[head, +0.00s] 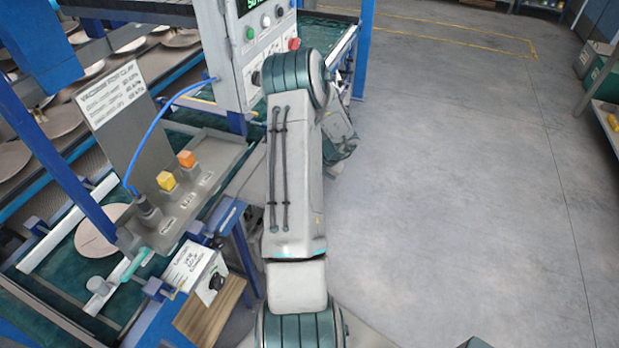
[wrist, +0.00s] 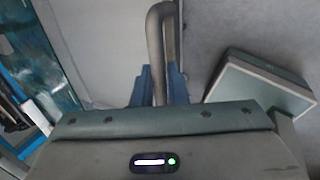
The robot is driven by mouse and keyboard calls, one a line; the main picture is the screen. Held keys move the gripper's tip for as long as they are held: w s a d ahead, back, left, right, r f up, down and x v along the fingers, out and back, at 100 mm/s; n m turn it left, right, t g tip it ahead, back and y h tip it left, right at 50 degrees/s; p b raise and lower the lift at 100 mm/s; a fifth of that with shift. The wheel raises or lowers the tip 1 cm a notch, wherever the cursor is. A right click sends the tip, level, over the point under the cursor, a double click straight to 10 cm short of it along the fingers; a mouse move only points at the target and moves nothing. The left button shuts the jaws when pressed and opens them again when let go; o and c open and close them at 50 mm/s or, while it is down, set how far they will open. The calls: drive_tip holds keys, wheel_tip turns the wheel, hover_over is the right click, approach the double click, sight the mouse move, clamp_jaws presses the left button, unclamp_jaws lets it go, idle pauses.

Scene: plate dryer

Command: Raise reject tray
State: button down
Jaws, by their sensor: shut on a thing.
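In the wrist view, the blue fingers of my gripper (wrist: 158,84) are closed around one leg of a bent grey metal bar handle (wrist: 156,40). The handle rises from between the fingers and curves over at the top edge. A plain grey panel (wrist: 95,45) lies to the left of the handle; I cannot tell whether it is the reject tray. In the head view, my arm covers the gripper and the handle, and I cannot make out a reject tray there.
A control box (head: 250,50) with coloured buttons stands just left of my arm. A switch panel (head: 185,185) and plate racks fill the left. A green-sided box (wrist: 262,92) is right of the gripper in the wrist view. Open concrete floor (head: 470,180) lies right.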

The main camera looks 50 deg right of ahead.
drive_tip(key=shift+w+r, duration=0.15)
drive_tip(key=c, duration=1.5)
unclamp_jaws()
drive_tip(key=shift+a, duration=0.1)
drive_tip(key=shift+r, duration=0.15)
drive_tip(key=b+v, duration=0.2)
drive_tip(key=v, duration=1.1)
drive_tip(key=shift+s+d+r, duration=0.25)
